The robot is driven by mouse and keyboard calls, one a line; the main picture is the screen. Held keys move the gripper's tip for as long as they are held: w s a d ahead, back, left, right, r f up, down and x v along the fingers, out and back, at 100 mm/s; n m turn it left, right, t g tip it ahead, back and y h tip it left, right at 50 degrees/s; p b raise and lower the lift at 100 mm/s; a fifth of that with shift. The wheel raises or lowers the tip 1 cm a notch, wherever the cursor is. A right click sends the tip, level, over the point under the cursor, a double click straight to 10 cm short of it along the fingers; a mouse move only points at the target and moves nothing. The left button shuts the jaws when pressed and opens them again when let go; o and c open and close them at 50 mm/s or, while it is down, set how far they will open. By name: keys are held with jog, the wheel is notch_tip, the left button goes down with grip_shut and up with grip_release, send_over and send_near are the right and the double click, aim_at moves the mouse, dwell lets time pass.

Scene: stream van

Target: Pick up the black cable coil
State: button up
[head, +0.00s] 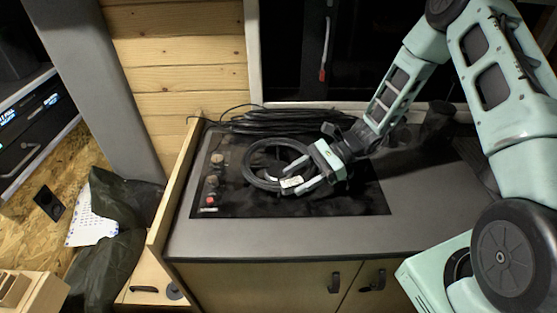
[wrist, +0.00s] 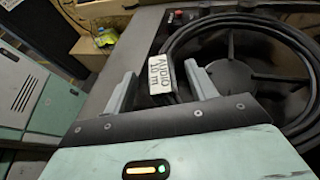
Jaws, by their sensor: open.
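The black cable coil (head: 251,167) lies on the black hob on the counter, a ring of several turns with a white label (head: 291,182). In the wrist view the coil (wrist: 270,32) fills the upper right, and its label (wrist: 161,76) with printed letters sits between my fingers.
Another heap of black cable (head: 270,122) lies behind the hob against the wall. The hob (head: 350,202) has knobs (head: 212,181) at its left. A raised wooden edge (head: 172,205) bounds the counter's left side. The counter front (head: 290,240) is clear.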

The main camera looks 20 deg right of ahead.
grip_shut()
jog(key=shift+r, duration=0.15)
